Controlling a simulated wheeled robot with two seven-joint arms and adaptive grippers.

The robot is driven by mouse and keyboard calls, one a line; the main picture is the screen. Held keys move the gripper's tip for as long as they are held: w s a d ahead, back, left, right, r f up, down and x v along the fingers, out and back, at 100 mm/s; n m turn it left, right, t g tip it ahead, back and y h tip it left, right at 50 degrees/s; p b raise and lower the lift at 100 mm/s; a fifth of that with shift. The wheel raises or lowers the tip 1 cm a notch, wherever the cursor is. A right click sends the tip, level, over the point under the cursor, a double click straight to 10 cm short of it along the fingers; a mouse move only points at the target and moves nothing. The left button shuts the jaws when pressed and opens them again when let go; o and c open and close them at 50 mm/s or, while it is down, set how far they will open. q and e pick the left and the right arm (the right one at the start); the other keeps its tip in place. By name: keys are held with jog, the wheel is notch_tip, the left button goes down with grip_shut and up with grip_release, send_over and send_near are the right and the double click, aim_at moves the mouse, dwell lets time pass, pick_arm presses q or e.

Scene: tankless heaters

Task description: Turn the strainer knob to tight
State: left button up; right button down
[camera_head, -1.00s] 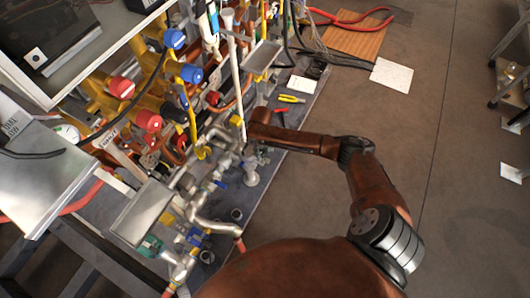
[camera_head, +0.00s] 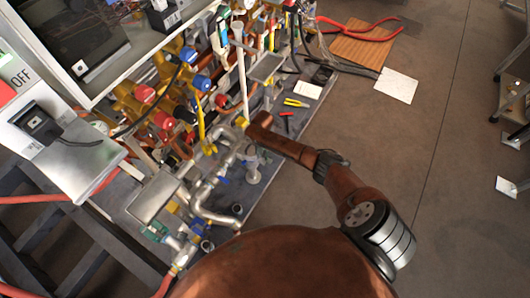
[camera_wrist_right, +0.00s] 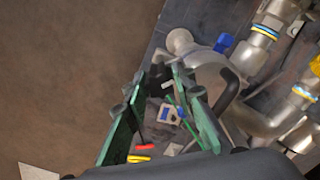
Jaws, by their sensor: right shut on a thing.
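A silver strainer fitting (camera_head: 252,172) stands at the right edge of the pipework in the head view. In the right wrist view a rounded silver end (camera_wrist_right: 180,41), likely its knob, lies just beyond the fingertips. My right gripper (camera_wrist_right: 164,64) reaches the fitting from above, its green-sided fingers closed in on the silver part. The contact itself is hard to see, and the knob's markings are not readable. In the head view my right forearm hides most of that gripper. My left gripper is in neither view.
Silver pipes (camera_head: 213,210) with blue and yellow valve parts crowd the space left of the fitting. A metal box (camera_head: 155,196) and yellow and red pipework stand further left. Small tools (camera_head: 295,103) lie on the grey base behind my arm.

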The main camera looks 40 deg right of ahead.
jog(key=shift+a+r+m+p, duration=0.15)
jog(key=shift+r+m+p, duration=0.1)
jog(key=shift+m+p, duration=0.65)
jog(key=m+p, duration=0.1)
jog(key=m, duration=0.1)
jog(key=shift+f+m, duration=0.1)
jog(key=shift+m, duration=0.3)
jog(key=m+p, duration=0.1)
jog(key=m, duration=0.1)
jog(key=shift+f+m, duration=0.1)
jog(key=shift+m, duration=0.2)
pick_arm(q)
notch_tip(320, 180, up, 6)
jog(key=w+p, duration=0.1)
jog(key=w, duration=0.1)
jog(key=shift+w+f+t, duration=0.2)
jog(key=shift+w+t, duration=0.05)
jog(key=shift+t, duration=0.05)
pick_arm(e)
jog(key=shift+s+m, duration=0.1)
jog(key=shift+m, duration=1.3)
jog(key=shift+f, duration=0.1)
jog(key=c, duration=1.6)
grip_release()
